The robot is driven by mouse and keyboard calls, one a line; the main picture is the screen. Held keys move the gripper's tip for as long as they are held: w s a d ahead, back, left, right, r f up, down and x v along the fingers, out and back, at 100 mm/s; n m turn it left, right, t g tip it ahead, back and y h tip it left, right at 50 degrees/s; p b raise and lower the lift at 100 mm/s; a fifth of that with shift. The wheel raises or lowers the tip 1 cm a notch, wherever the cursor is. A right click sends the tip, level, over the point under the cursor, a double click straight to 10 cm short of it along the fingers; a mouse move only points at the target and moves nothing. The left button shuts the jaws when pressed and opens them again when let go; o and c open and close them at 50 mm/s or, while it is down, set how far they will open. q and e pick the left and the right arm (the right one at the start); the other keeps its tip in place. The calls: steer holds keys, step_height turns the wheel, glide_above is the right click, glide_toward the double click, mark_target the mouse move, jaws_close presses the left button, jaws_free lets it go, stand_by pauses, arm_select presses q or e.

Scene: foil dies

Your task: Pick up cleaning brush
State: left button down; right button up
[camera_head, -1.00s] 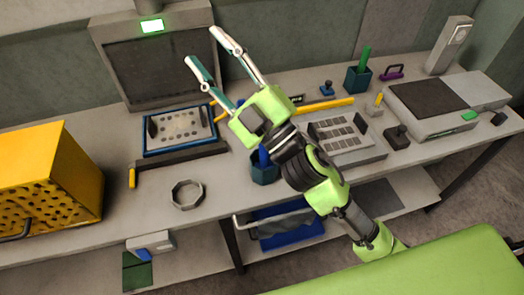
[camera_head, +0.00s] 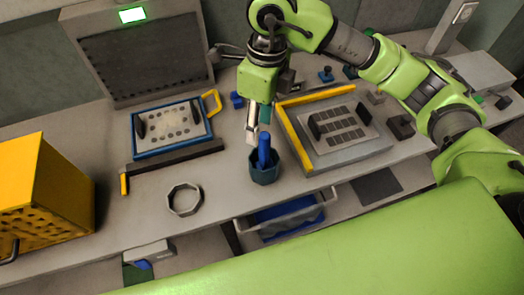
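A blue handle (camera_head: 264,150), which looks like the cleaning brush, stands upright in a dark teal cup (camera_head: 264,174) at the bench's front edge. Its lower end is hidden in the cup. My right gripper (camera_head: 258,130) points down just above the cup. Its pale finger is nearer me and left of the handle's top, and its teal finger is farther back. The fingers look apart, with the handle's top close to their tips; I cannot tell if they touch it. My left gripper is out of view.
A blue-framed panel (camera_head: 172,128) and a grey ring (camera_head: 185,198) lie left of the cup. A yellow-edged keypad unit (camera_head: 335,135) is close on the right. A yellow perforated box (camera_head: 45,200) stands far left. Free bench lies between ring and cup.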

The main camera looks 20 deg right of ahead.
mark_target(265, 151)
steer(key=shift+w+d+r+h, duration=0.1)
steer(key=shift+w+d+h, duration=0.1)
steer(key=shift+d, duration=0.25)
steer(key=shift+w+d+r+h, duration=0.1)
steer(key=shift+w+d+h, duration=0.1)
steer(key=shift+d, duration=0.25)
steer(key=shift+d+f, duration=0.2)
steer(key=shift+f, duration=0.1)
step_height(265, 151, down, 8)
steer(key=p, duration=0.2)
steer(key=shift+r+p, duration=0.2)
steer(key=shift+p, duration=0.1)
steer(key=f+p, duration=0.2)
steer(key=f, duration=0.1)
steer(key=f+p, duration=0.1)
steer(key=shift+a+f, duration=0.25)
steer(key=shift+a, duration=0.1)
steer(key=shift+w+f, duration=0.1)
steer(key=shift+f, duration=0.35)
jaws_close()
